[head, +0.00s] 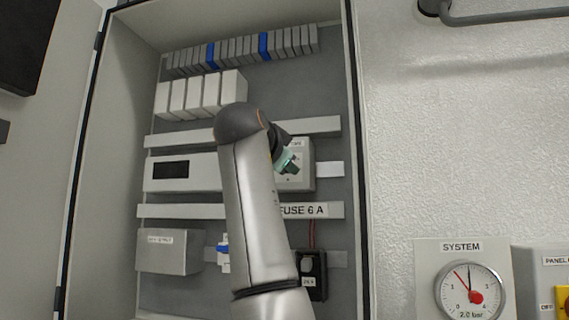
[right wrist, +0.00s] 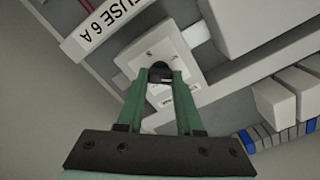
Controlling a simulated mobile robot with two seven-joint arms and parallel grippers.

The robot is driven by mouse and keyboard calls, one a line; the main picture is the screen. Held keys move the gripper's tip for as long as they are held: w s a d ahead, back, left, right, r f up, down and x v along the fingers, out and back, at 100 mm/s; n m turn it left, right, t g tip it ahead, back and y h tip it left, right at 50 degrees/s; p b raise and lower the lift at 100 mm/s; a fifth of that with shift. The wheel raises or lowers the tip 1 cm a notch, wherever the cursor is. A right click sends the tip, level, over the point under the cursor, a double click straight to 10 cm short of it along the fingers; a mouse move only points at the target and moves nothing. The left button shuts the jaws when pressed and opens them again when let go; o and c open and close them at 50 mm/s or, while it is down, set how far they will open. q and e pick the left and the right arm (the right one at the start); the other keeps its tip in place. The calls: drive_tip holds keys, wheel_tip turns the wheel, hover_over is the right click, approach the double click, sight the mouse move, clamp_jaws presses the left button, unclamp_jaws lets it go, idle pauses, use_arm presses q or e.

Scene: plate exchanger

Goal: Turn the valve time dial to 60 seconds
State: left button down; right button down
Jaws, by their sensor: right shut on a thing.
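The valve time dial (right wrist: 160,68) is a small black knob on a white square box. In the right wrist view, the green fingers of my right gripper (right wrist: 160,80) are shut on the knob from both sides. The scale marks around it are too small to read, so I cannot tell its setting. In the head view the box (head: 304,178) sits inside the open cabinet, partly behind my right arm and gripper (head: 288,163), and the knob is hidden there. My left gripper is in neither view.
A "FUSE 6 A" label (head: 302,210) is on the rail below the box, with a black fuse holder (head: 318,272) under it. White modules (head: 200,95) stand above. The cabinet's right edge (head: 357,150) is near. A SYSTEM gauge (head: 470,292) is on the outer wall.

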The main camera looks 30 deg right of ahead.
idle(0.3)
drive_tip(key=c, duration=0.6)
unclamp_jaws()
drive_tip(key=shift+o, duration=0.2)
drive_tip(key=shift+s, duration=0.1)
drive_tip(key=b+v, duration=0.3)
drive_tip(key=v, duration=0.9)
drive_tip(key=shift+a, duration=0.25)
